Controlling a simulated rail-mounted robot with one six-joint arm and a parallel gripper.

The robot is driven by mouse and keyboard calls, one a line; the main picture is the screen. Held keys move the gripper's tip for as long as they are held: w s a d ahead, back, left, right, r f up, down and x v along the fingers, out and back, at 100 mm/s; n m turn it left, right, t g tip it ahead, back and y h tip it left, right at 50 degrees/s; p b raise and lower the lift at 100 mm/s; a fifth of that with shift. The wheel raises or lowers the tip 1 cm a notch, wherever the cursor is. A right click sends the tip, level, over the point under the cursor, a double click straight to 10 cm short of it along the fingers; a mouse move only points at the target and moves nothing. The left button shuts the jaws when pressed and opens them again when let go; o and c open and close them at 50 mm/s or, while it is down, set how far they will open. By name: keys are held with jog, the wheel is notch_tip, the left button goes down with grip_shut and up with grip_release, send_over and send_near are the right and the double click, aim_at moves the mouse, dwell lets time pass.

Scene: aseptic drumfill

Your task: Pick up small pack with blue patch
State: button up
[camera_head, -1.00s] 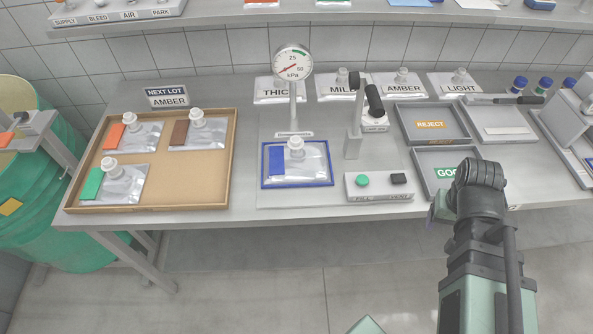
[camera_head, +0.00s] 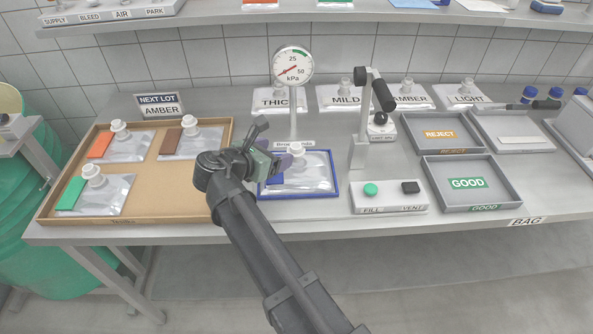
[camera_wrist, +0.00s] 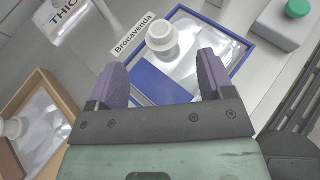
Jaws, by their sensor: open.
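The small pack with the blue patch (camera_head: 306,172) is a clear silvery pouch with a white cap, lying flat in a blue-rimmed tray (camera_head: 338,190). In the wrist view its blue patch (camera_wrist: 160,84) and white cap (camera_wrist: 162,38) show between and ahead of my fingers. My gripper (camera_head: 278,155) is at the left side of this tray, partly covering the blue patch in the head view. In the wrist view my gripper (camera_wrist: 160,80) has its two purple fingers wide apart with nothing held. I cannot tell its exact height above the pack.
A cardboard tray (camera_head: 150,212) at left holds packs with orange, brown and green patches. A pressure gauge (camera_head: 292,66) stands behind the blue tray. A lever stand (camera_head: 364,130) and FILL/VENT box (camera_head: 390,197) are to its right, then REJECT (camera_head: 440,134) and GOOD (camera_head: 467,184) trays.

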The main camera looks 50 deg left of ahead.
aim_at(294, 147)
jog(key=b+x, duration=0.4)
jog(key=x, duration=0.7)
jog(key=shift+s+f, duration=0.1)
jog(key=shift+c, duration=0.3)
jog(key=c, duration=0.9)
jog(key=shift+o, duration=0.2)
notch_tip(294, 147, up, 20)
jog(key=p, duration=2)
